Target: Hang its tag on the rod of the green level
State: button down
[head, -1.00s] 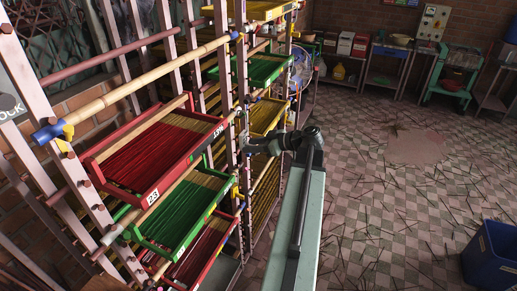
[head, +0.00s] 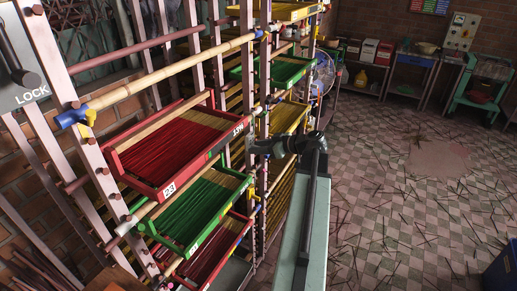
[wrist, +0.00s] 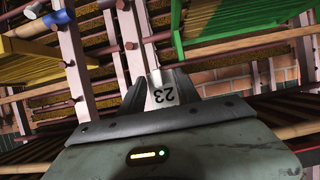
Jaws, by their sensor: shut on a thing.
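My gripper (wrist: 161,95) is shut on a pale tag (wrist: 163,92), which reads 23 upside down between the dark fingers in the wrist view. In the head view my gripper (head: 258,148) is beside a rack upright, right of the trays; the tag cannot be made out there. A green tray (head: 203,207) with dark green sticks sits below a red tray (head: 168,152) labelled 23. Another green tray (head: 284,71) is higher and farther back. A green frame (wrist: 245,45) shows at upper right in the wrist view. Which rod belongs to the green level is unclear.
A bamboo rod (head: 165,81) with a blue end crosses the rack's front. A second red tray (head: 208,252) is lowest, and a yellow tray (head: 290,117) is behind. Tiled floor with scattered sticks is open at right. A blue bin (head: 503,268) stands at lower right.

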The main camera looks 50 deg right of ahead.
jog(key=shift+c, duration=2.3)
grip_release()
jog(key=s+d, duration=0.2)
jog(key=s, duration=0.6)
jog(key=shift+s, duration=0.35)
jog(key=shift+s+d+f, duration=0.1)
